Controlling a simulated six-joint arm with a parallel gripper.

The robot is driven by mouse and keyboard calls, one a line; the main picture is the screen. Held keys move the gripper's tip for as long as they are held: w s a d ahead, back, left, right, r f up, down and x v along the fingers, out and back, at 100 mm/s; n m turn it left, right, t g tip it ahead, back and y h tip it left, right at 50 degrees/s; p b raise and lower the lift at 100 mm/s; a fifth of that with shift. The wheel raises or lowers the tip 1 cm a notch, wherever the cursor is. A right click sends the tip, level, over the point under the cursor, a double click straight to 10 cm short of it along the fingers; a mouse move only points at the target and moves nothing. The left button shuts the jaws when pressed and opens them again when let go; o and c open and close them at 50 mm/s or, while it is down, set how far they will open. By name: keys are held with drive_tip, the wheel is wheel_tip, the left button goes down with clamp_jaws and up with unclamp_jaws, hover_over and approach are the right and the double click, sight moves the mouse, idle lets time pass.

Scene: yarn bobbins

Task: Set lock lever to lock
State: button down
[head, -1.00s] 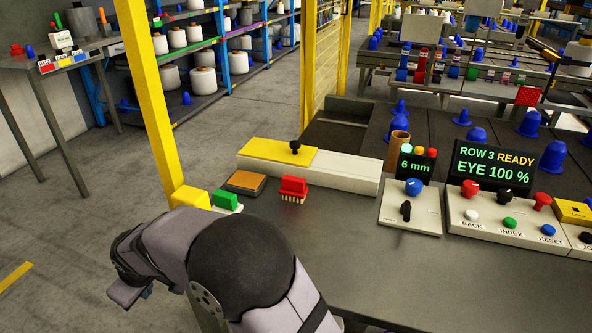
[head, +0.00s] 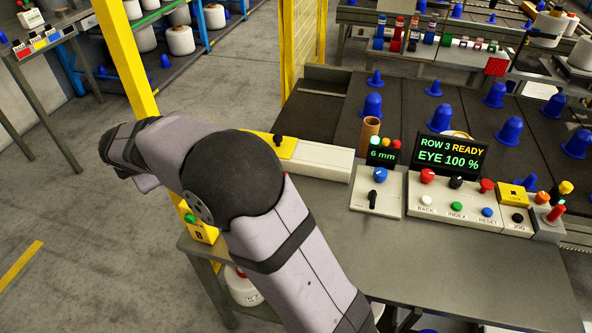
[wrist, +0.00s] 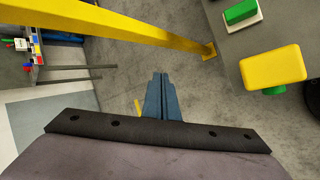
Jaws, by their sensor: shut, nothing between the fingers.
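A yellow block marked LOCK (head: 513,194) sits at the right of the button panel in the head view. I cannot tell a lever on it or its setting. A separate small panel to the left has a black lever (head: 373,201) below a blue knob (head: 379,174); its marking is too small to read. My gripper (wrist: 160,78) shows in the wrist view with its blue fingers shut and empty, above the floor beside the bench. It is far left of both panels. In the head view my own arm hides much of the left bench end.
The button panel (head: 420,210) carries several coloured knobs, with a display (head: 450,152) behind it. A yellow post (head: 125,55) stands left of the bench and close to my gripper. A yellow block (wrist: 272,67) and green block (wrist: 240,12) are near the bench edge. The front benchtop is clear.

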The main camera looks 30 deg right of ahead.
sight(372, 201)
drive_tip(key=w+d+r+h+p, duration=0.1)
drive_tip(key=w+d+r+p, duration=0.15)
drive_tip(key=d+r, duration=0.25)
drive_tip(key=s+d+f+m+g+h+p, duration=0.1)
drive_tip(key=s+d+f+m+g+p, duration=0.1)
drive_tip(key=d, duration=0.9)
drive_tip(key=s+d+f+m+g+h+p, duration=0.1)
drive_tip(key=s+d+f+m+g+h, duration=0.15)
drive_tip(key=d, duration=0.75)
drive_tip(key=s+d+f+m+g+y+p, duration=0.2)
drive_tip(key=s+d+m+g, duration=0.3)
drive_tip(key=s+d, duration=1.3)
drive_tip(key=shift+d+f+m+y+p, duration=0.45)
drive_tip(key=shift+m+p, duration=0.1)
drive_tip(key=shift+m, duration=0.1)
drive_tip(key=x, duration=0.3)
drive_tip(key=p+x, duration=0.1)
drive_tip(key=x, duration=0.2)
drive_tip(key=p+x, duration=0.1)
drive_tip(key=x, duration=0.3)
drive_tip(key=shift+s, duration=0.25)
drive_tip(key=shift+s+d+p, duration=0.75)
drive_tip(key=shift+d, duration=0.05)
drive_tip(key=shift+s+d+f, duration=0.35)
drive_tip(key=shift+s+d, duration=0.2)
drive_tip(key=shift+d, duration=0.05)
